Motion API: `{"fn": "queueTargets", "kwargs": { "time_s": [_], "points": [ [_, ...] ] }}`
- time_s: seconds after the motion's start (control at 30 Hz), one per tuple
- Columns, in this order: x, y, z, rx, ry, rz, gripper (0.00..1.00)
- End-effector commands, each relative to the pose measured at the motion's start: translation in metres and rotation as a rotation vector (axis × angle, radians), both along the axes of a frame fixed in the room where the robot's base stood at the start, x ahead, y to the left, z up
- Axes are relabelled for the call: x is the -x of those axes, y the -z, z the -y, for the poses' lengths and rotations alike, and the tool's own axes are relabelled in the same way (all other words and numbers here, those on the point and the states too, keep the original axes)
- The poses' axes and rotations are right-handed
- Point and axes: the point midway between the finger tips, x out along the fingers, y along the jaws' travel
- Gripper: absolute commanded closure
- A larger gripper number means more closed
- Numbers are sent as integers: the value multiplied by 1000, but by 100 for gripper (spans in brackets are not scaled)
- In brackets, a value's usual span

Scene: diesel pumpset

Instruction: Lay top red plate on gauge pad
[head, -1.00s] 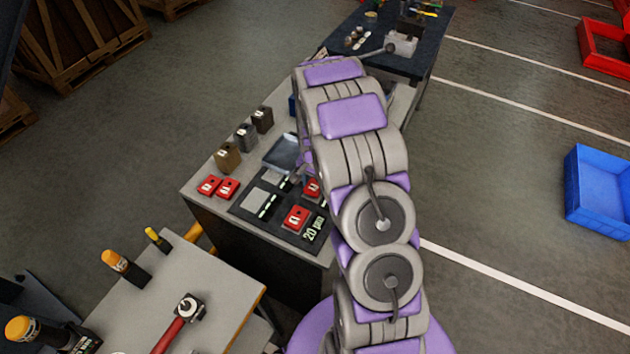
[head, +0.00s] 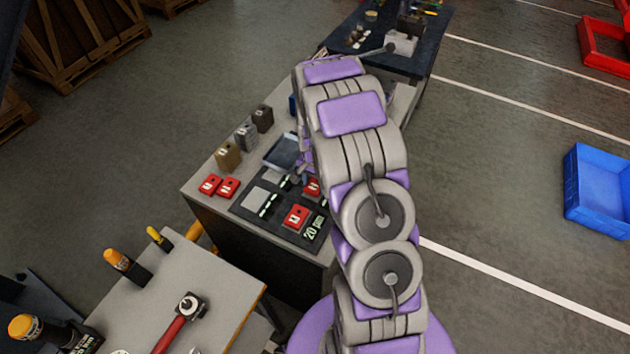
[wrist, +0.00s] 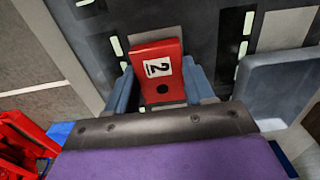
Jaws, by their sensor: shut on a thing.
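My gripper (wrist: 160,85) is shut on a red plate (wrist: 158,66) marked 2, with a blue finger on each side of it. The plate is over a light grey pad (wrist: 155,38) on the dark mat (wrist: 205,25); I cannot tell whether it touches. In the head view, a red plate (head: 312,187) shows beside my arm, which hides most of the gripper. Two more red plates (head: 209,185) (head: 227,188) lie at the bench's left edge. A bare grey pad (head: 261,201) is on the mat.
A blue-grey tray (head: 283,152) stands behind the mat and is close to the right finger in the wrist view (wrist: 275,85). Several small weight-like blocks (head: 245,137) stand along the bench's left side. A cart with a hammer (head: 185,309) is in front.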

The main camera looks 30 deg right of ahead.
Motion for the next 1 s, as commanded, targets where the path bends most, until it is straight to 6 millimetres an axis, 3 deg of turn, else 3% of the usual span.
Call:
{"fn": "queueTargets", "kwargs": {
  "time_s": [0.8,0.83,1.0],
  "points": [
    [0,14,0,0,0,0,96],
    [0,14,0,0,0,0,46],
    [0,14,0,0,0,0,30]
  ]
}}
